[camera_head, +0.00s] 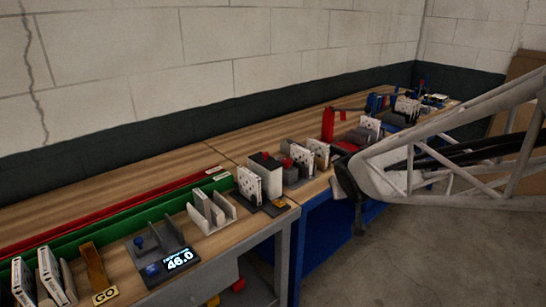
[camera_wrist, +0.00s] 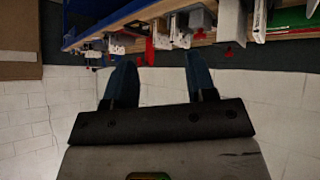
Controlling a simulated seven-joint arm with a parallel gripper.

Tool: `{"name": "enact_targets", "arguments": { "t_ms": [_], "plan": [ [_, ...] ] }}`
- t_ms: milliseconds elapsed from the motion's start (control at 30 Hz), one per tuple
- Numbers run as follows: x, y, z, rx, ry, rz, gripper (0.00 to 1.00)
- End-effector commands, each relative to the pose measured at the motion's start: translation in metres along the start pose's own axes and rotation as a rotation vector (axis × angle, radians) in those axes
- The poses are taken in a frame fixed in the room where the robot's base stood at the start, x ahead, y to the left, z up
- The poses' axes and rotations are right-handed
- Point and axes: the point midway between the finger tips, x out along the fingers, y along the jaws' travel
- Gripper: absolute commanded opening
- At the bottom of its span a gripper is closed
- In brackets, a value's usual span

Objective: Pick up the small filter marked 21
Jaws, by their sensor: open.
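Several white boxed filters stand upright along the bench. One pair stands near the left end (camera_head: 48,272), one near the middle (camera_head: 272,180), and others farther back (camera_head: 319,152). No number on any filter can be read, so I cannot tell which is marked 21. My gripper (camera_wrist: 159,72) shows in the wrist view with two dark blue fingers spread apart and nothing between them. The bench and its items appear upside down beyond the fingertips. In the head view my arm reaches in from the right, its end beside the bench's front edge.
A grey slotted rack (camera_head: 212,215) and a display reading 48.0 (camera_head: 179,259) stand on the wooden bench. A tag reads GO (camera_head: 105,295). A green rail (camera_head: 130,222) and a red rail (camera_head: 95,215) run along the back. A red post (camera_head: 328,124) stands farther along.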

Motion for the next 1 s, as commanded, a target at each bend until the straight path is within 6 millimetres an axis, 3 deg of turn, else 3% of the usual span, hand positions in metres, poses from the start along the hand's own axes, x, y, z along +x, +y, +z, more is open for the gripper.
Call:
{"name": "enact_targets", "arguments": {
  "t_ms": [200,500,800,1000],
  "plan": [
    [0.056,-0.034,-0.041,-0.073,0.143,-0.095,0.51],
    [0.123,-0.099,-0.077,-0.158,0.314,-0.3,0.51],
    [0.17,-0.166,-0.086,-0.21,0.422,-0.536,0.51],
    [0.181,-0.187,-0.086,-0.22,0.448,-0.615,0.51]
  ]
}}
